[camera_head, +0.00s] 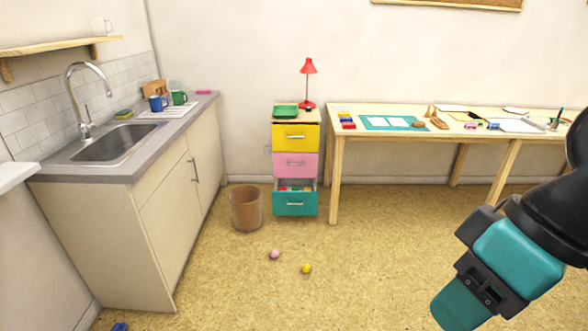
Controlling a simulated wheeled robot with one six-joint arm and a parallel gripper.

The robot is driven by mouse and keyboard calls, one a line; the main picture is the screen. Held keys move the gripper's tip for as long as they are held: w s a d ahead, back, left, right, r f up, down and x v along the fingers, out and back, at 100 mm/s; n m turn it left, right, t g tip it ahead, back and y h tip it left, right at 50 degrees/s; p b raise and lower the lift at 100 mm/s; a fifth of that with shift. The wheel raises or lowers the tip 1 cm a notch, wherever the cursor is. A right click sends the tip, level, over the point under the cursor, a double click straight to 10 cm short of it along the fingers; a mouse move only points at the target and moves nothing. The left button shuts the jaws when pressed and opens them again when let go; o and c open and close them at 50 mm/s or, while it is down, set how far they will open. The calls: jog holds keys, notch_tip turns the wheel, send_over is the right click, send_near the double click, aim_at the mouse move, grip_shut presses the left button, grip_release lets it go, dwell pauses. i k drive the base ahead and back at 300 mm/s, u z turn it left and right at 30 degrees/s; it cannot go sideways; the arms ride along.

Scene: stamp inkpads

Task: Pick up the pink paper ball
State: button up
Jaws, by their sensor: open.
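The pink paper ball (274,254) lies on the tan floor, in front of the waste bin and slightly to its right. It is small and nothing covers it. My gripper's fingers are not visible. The ball is well to the left of the visible arm, and nothing touches it.
A yellow paper ball (306,268) lies just right of the pink one. A brown bin (246,208) stands behind, beside a drawer unit (296,165) with its teal bottom drawer open. A sink counter (150,170) is left, a wooden table (400,112) right. A blue object (120,327) lies lower left.

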aim_at(274, 252)
jog(key=i, duration=0.65)
jog(key=u, duration=1)
jog(key=i, duration=2.5)
jog(key=z, duration=0.35)
